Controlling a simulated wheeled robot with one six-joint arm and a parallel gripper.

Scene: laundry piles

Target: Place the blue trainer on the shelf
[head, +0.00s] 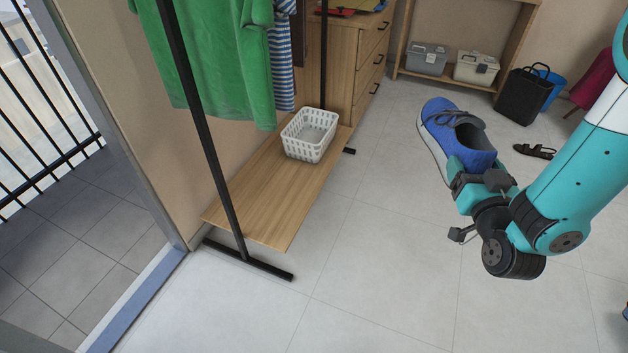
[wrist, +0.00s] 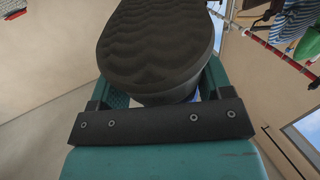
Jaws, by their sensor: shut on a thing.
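The blue trainer (head: 452,135) is held in the air by my gripper (head: 474,181), which is shut on its heel end. Its toe points up and to the left in the head view, away from my gripper. In the wrist view the dark sole of the trainer (wrist: 155,45) fills the top middle, between the jaws of my gripper (wrist: 160,95). The low wooden shelf (head: 262,209) of the clothes rack is to the left of my gripper, across a stretch of floor. Part of the trainer's heel is hidden by the jaws.
A white basket (head: 310,135) stands on the shelf's far end; its near part is bare. A black rack post (head: 205,130) and hanging green shirt (head: 215,60) are above. The middle floor is clear.

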